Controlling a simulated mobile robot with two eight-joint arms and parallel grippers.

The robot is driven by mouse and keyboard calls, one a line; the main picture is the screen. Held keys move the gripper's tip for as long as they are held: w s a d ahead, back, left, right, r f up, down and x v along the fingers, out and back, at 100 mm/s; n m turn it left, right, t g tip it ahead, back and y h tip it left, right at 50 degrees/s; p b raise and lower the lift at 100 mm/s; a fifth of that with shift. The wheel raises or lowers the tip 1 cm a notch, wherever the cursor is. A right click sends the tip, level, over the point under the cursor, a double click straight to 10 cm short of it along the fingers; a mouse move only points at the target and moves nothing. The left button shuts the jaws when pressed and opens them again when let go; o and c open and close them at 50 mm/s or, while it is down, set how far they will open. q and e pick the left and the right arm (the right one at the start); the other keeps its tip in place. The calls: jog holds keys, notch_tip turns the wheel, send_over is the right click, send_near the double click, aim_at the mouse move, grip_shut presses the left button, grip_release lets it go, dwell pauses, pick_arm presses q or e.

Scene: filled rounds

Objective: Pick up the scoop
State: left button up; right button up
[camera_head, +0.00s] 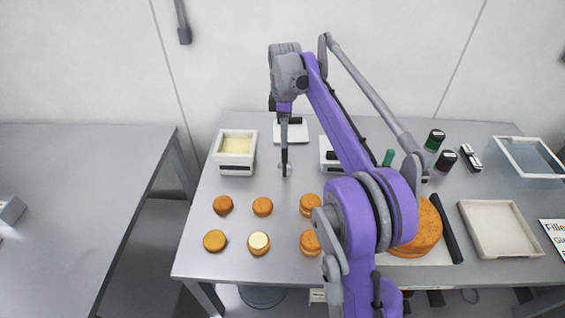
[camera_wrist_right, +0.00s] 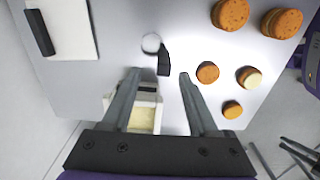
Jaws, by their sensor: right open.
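The scoop shows best in the right wrist view, with a small pale round head (camera_wrist_right: 151,43) and a short black handle (camera_wrist_right: 164,62). It is by the bench's far side, right of the cream tub. In the head view it is largely hidden at my right gripper (camera_head: 285,170). In the right wrist view that gripper (camera_wrist_right: 159,75) is open, its two fingers apart, with the handle just beyond and between the tips. I cannot tell whether they touch it. A dark forked part at the lower right of the wrist view may be my left gripper (camera_wrist_right: 300,150); its state is unclear.
A white tub (camera_head: 235,168) of pale cream stands left of the gripper. Several orange-brown rounds (camera_head: 223,205) lie nearer me, one cream-topped (camera_head: 258,240). A white scale-like device (camera_head: 291,136) stands behind. A shallow tray (camera_head: 468,225) and clear bin (camera_head: 545,172) are right.

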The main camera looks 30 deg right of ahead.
aim_at(285, 161)
jog(key=f, duration=0.7)
jog(key=shift+s+a+f, duration=0.1)
jog(key=shift+s+f, duration=0.15)
jog(key=shift+f, duration=0.1)
jog(key=shift+c, duration=0.3)
grip_shut()
dwell(0.8)
